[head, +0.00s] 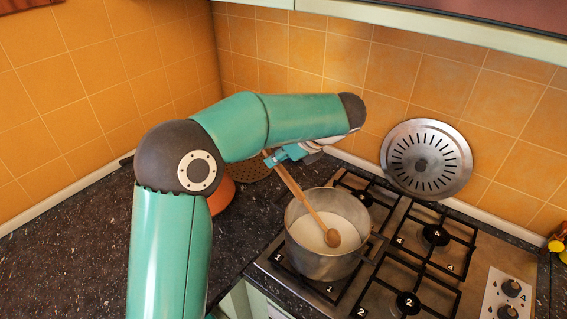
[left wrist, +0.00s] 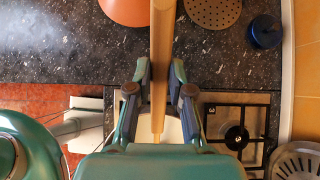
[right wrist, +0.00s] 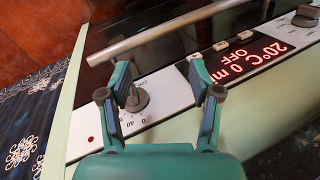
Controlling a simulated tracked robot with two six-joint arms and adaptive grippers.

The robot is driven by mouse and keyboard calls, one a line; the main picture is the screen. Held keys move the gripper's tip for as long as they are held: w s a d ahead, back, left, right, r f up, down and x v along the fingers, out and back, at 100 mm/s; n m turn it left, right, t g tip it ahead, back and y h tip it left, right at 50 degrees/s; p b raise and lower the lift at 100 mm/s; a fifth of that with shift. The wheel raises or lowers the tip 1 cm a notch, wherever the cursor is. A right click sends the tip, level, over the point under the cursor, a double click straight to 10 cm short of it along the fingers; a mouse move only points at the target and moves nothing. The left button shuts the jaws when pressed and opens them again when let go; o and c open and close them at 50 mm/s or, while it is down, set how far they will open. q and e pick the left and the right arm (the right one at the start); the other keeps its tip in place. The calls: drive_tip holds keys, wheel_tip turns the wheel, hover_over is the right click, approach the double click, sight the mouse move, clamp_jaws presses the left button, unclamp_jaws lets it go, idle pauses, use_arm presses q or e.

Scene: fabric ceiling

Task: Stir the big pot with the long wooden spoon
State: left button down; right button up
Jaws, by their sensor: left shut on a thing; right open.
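The big steel pot (head: 298,243) stands on the front left burner with white contents (head: 345,222) inside. My left gripper (head: 281,156) is above and behind the pot, shut on the handle of the long wooden spoon (head: 302,196). The spoon slants down into the pot, its round end over or at the white surface; I cannot tell how deep. In the left wrist view the spoon (left wrist: 162,50) runs between the fingers (left wrist: 160,82). My right gripper (right wrist: 160,88) is open and empty in front of the oven panel and knob (right wrist: 138,99); it is not in the head view.
A perforated steel lid (head: 447,182) leans on the tiles behind the hob (head: 415,222). An orange bowl (head: 222,196) and a perforated disc (head: 253,170) are left of the pot, partly behind my arm. An oven handle bar (right wrist: 160,32) is near my right gripper.

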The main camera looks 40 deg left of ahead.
use_arm(q)
drive_tip(key=a+r, duration=1)
drive_tip(key=a, duration=0.2)
drive_tip(key=shift+s+a+r, duration=0.25)
drive_tip(key=shift+s+r, duration=0.15)
idle(0.9)
drive_tip(key=shift+r, duration=0.1)
idle(0.4)
drive_tip(key=shift+r, duration=1.4)
drive_tip(key=shift+f, duration=0.1)
